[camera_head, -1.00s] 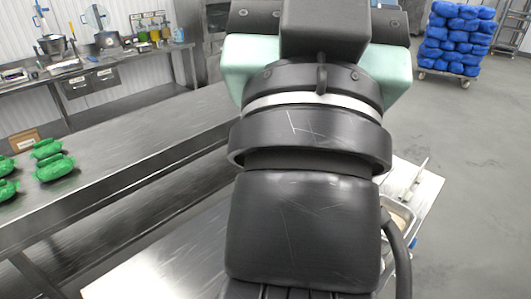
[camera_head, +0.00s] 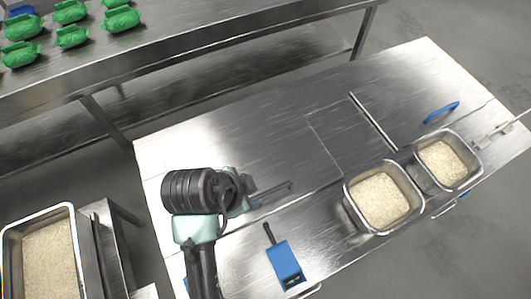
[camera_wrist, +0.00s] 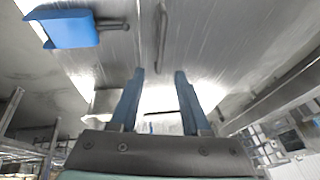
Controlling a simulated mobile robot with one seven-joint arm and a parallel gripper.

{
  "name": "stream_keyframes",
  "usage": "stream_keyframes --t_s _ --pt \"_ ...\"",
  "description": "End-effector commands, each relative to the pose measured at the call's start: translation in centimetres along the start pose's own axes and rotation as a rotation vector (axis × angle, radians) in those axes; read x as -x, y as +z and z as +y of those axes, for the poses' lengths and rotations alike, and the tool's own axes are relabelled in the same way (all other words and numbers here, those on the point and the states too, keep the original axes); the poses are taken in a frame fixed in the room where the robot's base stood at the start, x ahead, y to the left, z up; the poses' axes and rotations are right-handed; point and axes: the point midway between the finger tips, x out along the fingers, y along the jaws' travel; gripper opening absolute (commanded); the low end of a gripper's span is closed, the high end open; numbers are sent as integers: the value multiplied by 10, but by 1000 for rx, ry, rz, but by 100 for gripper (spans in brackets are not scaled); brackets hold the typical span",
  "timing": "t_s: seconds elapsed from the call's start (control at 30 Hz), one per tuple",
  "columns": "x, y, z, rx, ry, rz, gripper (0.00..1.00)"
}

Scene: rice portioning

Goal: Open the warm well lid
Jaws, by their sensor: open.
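A flat steel lid (camera_head: 335,130) with a thin seam around part of it lies in the steel worktop, flush or nearly so. A slim metal bar handle (camera_head: 275,191) stands on the steel surface just right of my gripper (camera_head: 257,203). The handle (camera_wrist: 162,38) also shows in the wrist view, ahead of my fingers and apart from them. My gripper (camera_wrist: 160,75) is open, with two blue fingers and nothing between them. In the head view my wrist hides much of the gripper.
A blue scoop (camera_head: 285,264) lies near the front edge; it also shows in the wrist view (camera_wrist: 72,29). Two rice pans (camera_head: 347,205) (camera_head: 474,178) sit at right. A blue-handled tool (camera_head: 441,112) lies behind. A large rice bin (camera_head: 72,212) stands at left.

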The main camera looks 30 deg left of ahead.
Motion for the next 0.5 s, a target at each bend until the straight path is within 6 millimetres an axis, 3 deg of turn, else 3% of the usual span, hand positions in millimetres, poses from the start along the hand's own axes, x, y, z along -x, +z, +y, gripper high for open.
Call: stream_keyframes --t_s 0.3,0.5 --pt "-65 -1 0 1 1 0 47" --pt "-92 -1 -1 1 -2 0 47"
